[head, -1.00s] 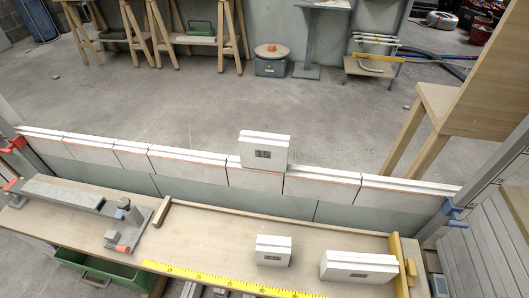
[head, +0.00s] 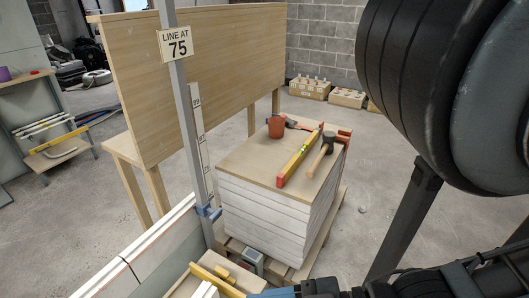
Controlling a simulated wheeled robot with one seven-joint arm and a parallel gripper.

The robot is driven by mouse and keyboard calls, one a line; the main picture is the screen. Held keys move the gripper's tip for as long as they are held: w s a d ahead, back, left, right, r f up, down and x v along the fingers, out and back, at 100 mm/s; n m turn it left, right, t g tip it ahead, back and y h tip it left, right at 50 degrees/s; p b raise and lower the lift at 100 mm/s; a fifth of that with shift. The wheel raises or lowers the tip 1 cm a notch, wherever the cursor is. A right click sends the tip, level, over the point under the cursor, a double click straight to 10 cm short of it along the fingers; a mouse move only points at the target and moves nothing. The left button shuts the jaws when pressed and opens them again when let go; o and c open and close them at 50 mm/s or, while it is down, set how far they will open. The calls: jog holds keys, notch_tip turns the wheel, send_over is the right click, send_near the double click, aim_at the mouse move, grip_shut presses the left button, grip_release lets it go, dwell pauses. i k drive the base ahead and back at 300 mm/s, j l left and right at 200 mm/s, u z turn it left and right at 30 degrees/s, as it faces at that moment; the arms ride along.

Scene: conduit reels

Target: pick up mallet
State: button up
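The mallet (head: 327,141) has a dark head and a light wooden handle. In the head view it lies on the board-topped stack of pale slabs (head: 270,213), near the right edge of the top. Its handle slants down to the left, beside a yellow spirit level (head: 300,157) with red ends. Dark parts of my arm cross the lower right and upper right, well in front of the stack. I cannot make out my gripper's fingers, and nothing of mine touches the mallet.
A reddish cup (head: 276,127) and a red-handled tool (head: 297,125) share the stack top. A grey post (head: 183,110) with a "LINE AT 75" sign stands left of the stack. A large wooden panel (head: 200,75) stands behind.

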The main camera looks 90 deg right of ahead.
aim_at(328, 137)
jog(key=k+l+z, duration=0.1)
jog(key=z, duration=2.4)
jog(key=i+l+u, duration=0.1)
jog(key=l+u, duration=1.35)
jog(key=k+l, duration=0.05)
